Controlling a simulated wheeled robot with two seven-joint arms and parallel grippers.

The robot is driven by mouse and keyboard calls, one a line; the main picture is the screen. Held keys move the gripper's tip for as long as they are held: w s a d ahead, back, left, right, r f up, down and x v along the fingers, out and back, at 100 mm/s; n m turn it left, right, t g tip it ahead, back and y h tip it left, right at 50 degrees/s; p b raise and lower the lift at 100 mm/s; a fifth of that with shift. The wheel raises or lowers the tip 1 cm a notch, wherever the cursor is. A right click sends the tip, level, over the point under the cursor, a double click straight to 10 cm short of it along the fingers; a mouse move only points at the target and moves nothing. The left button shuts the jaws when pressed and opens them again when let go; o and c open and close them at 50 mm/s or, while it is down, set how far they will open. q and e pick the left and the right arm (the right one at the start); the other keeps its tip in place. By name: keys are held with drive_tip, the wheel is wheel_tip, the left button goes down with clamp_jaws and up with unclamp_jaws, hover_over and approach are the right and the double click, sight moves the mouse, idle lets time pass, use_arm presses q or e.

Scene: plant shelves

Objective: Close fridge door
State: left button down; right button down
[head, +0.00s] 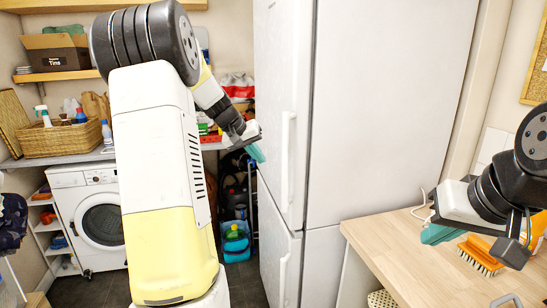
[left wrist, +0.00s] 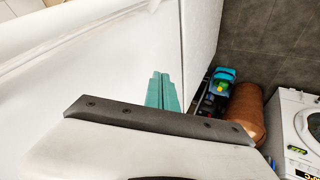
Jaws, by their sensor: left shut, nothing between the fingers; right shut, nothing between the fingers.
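The tall white fridge (head: 390,100) stands in the middle of the head view. Its upper door (head: 283,70) has a long vertical handle (head: 288,165), and its lower door (head: 272,235) has another handle. Both doors look about flush with the body; a small gap cannot be ruled out. My left gripper (head: 256,152) is shut and empty, by the far left edge of the upper door; contact is unclear. In the left wrist view its teal fingers (left wrist: 163,92) are together in front of a broad white surface (left wrist: 110,75). My right gripper (head: 438,234) is shut and empty over the wooden counter.
The wooden counter (head: 375,240) stands right of the fridge, with an orange brush (head: 480,256) near my right gripper. A washing machine (head: 92,220), a wicker basket (head: 62,138) and a blue bucket (head: 236,245) are at the left. Dark floor lies before the fridge.

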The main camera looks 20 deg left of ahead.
use_arm(q)
drive_tip(key=d+v, duration=0.1)
drive_tip(key=v, duration=0.9)
drive_tip(key=shift+s, duration=0.4)
drive_tip(key=s+d+f+m, duration=0.1)
drive_tip(key=s+d, duration=0.4)
drive_tip(key=s, duration=0.4)
drive_tip(key=s+d+f+m+y, duration=0.1)
drive_tip(key=s+d+f, duration=0.1)
drive_tip(key=s+d, duration=0.3)
drive_tip(key=s+d+f+m, duration=0.1)
drive_tip(key=s+d, duration=0.5)
drive_tip(key=s, duration=0.6)
drive_tip(key=shift+s+f+y, duration=0.25)
drive_tip(key=shift+s+y, duration=0.15)
drive_tip(key=shift+d, duration=0.1)
